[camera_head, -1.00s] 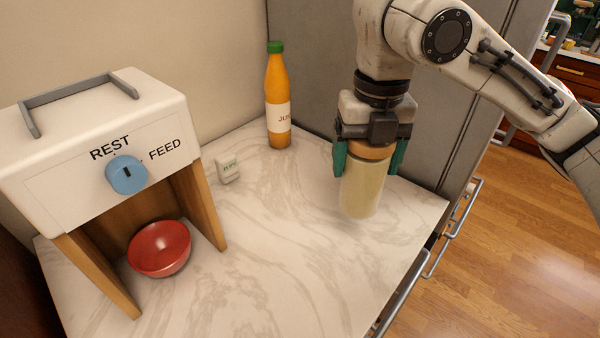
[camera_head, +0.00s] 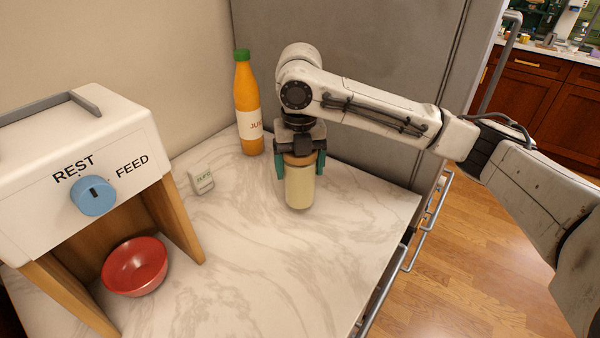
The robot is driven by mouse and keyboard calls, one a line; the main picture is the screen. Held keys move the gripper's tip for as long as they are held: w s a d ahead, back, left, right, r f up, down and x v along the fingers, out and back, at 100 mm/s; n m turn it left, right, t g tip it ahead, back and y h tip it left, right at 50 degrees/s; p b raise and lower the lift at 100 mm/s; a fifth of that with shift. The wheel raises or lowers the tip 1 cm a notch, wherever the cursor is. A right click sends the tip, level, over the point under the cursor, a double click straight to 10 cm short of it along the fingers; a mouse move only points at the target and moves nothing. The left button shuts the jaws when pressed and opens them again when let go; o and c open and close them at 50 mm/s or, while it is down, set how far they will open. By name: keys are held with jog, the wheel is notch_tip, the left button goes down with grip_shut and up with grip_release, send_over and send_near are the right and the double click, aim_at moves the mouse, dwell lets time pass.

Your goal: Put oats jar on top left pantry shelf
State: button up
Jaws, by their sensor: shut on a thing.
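A jar (camera_head: 299,188) with pale beige contents and a brown-orange lid is upright at the back right of the marble counter; I take it for the oats jar, though no label shows. My gripper (camera_head: 300,166) points down from above and is shut on the jar near its lid, with a green finger on each side. I cannot tell whether the jar's base touches the counter or is just above it. The pantry shelf is not in view.
A juice bottle (camera_head: 248,110) stands left of my gripper by the wall. A small white display (camera_head: 201,180) sits on the marble counter (camera_head: 260,270). A feeder (camera_head: 80,180) with a blue knob stands over a red bowl (camera_head: 135,267) at left. A tall grey panel (camera_head: 390,90) rises behind.

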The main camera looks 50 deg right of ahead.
jog(key=shift+s+f, duration=0.1)
jog(key=shift+f, duration=1.1)
jog(key=shift+f, duration=0.15)
jog(key=o, duration=1.4)
